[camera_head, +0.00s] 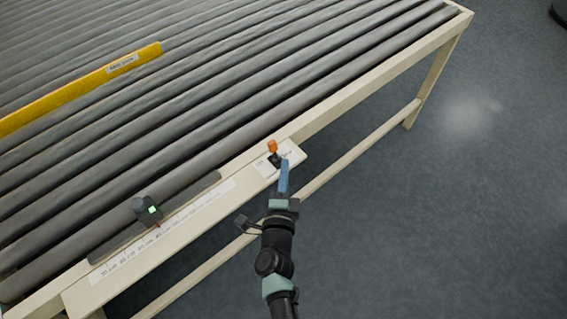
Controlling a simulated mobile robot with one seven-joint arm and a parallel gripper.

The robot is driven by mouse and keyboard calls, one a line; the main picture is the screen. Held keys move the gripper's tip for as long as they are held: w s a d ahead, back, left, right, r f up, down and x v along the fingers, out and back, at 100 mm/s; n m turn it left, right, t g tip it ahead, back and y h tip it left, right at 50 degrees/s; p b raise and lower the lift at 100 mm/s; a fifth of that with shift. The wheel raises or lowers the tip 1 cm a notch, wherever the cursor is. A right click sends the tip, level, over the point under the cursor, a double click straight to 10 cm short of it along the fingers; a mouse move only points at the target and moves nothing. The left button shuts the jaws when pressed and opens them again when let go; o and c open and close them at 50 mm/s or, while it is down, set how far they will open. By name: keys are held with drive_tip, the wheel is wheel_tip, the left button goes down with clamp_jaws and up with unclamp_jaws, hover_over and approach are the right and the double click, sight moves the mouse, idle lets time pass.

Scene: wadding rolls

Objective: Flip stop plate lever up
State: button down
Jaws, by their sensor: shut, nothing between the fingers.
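The lever (272,147) has an orange knob on a small dark base. It sits on a pale labelled panel at the right end of the table's front ledge, and its knob points upward in the picture. The yellow stop plate (85,87) lies along the rollers at the upper left with a small label on it. My gripper (284,163) reaches in from below, with blue fingers closed together and empty. The fingertips are just right of and below the lever base; I cannot tell whether they touch it.
A roller table (330,112) with grey rollers and a cream frame fills the left and top. A dark device with a green display (147,209) sits on the front ledge beside a printed scale (165,230). The grey floor at right is mostly clear.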

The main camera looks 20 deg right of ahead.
drive_tip(key=v, duration=0.6)
drive_tip(key=shift+a+r, duration=0.3)
drive_tip(key=shift+a, duration=0.15)
drive_tip(key=shift+s, duration=0.1)
drive_tip(key=shift+s, duration=0.1)
